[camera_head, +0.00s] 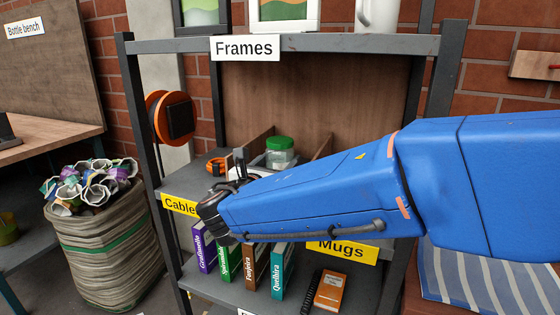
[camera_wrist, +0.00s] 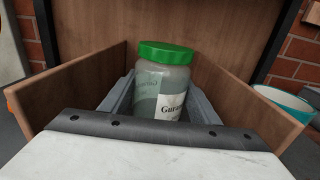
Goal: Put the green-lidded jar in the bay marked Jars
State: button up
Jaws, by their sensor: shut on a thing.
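The green-lidded jar (camera_wrist: 158,82) stands upright between two wooden dividers on the middle shelf; it also shows in the head view (camera_head: 281,153). It is clear glass or plastic with a label partly reading "Gura". My gripper (camera_wrist: 160,98) has a grey finger on each side of the jar and is shut on it. The jar's base is hidden, so I cannot tell whether it touches the shelf. My blue arm hides the label of this bay, which lies between the "Cable" label (camera_head: 179,204) and the "Mugs" label (camera_head: 343,252).
The left divider (camera_wrist: 75,85) and right divider (camera_wrist: 235,92) stand close beside my gripper. An orange coil (camera_head: 215,166) lies in the left bay. Several books (camera_head: 255,266) stand on the shelf below. The "Frames" shelf (camera_head: 330,43) is overhead.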

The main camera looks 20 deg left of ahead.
jog(key=o, duration=1.2)
jog(key=shift+f, duration=0.1)
jog(key=s, duration=0.8)
jog(key=s+a, duration=0.1)
jog(key=s, duration=0.3)
